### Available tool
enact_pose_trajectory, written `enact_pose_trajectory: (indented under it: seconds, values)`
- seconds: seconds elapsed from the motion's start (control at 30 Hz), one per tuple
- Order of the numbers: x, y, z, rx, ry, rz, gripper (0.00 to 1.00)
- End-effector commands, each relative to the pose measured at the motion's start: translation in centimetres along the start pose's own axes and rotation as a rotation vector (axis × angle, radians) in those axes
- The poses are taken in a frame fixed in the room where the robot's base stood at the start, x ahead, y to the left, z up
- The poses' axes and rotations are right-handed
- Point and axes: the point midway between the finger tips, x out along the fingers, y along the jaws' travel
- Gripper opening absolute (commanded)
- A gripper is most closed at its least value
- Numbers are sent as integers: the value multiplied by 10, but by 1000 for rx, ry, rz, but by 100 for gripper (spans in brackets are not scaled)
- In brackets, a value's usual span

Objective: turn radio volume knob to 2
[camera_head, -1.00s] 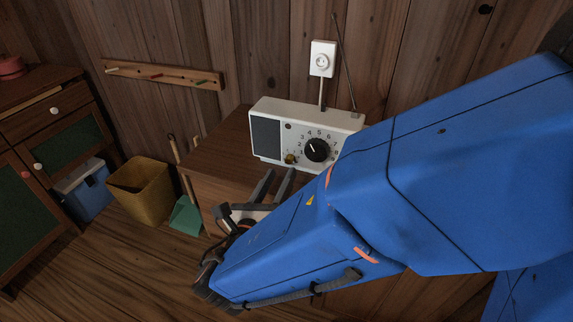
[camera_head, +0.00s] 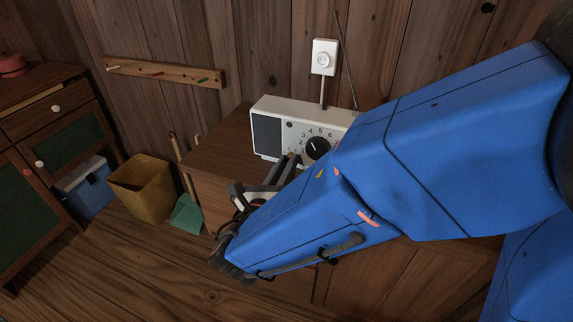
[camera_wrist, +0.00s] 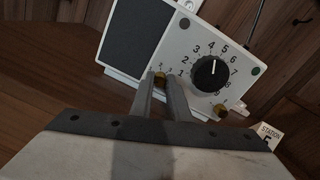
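The white radio (camera_head: 272,106) stands on a wooden cabinet, with a dark speaker grille on its left. Its large black dial knob (camera_wrist: 210,74) has a white pointer directed near 4 and 5. A small brass knob (camera_wrist: 160,79) sits lower left of the dial with tiny marks around it, too small to read. Another brass knob (camera_wrist: 220,111) is lower right. My gripper (camera_wrist: 161,76) is open, its two fingers apart, with the tips at the left brass knob, which shows between them. I cannot tell whether they touch it. The head view shows my gripper (camera_head: 288,158) in front of the radio.
A wall outlet (camera_head: 324,57) and antenna (camera_head: 347,65) are behind the radio. A yellow bin (camera_head: 143,187), green dustpan (camera_head: 187,214) and blue box (camera_head: 84,188) stand left on the floor.

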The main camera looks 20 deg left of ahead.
Motion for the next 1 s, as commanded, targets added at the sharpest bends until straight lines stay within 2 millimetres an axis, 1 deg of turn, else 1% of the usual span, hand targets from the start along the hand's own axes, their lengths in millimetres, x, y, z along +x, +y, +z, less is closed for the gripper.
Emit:
enact_pose_trajectory:
  seconds: [0.27,0.47,0.67,1.0]
  values:
    - [0,0,0,20,-1,0,0]
    - [0,0,0,99,-3,-1,0]
    - [0,0,0,251,-8,-3,0]
    - [0,0,-1,573,-19,-6,0]
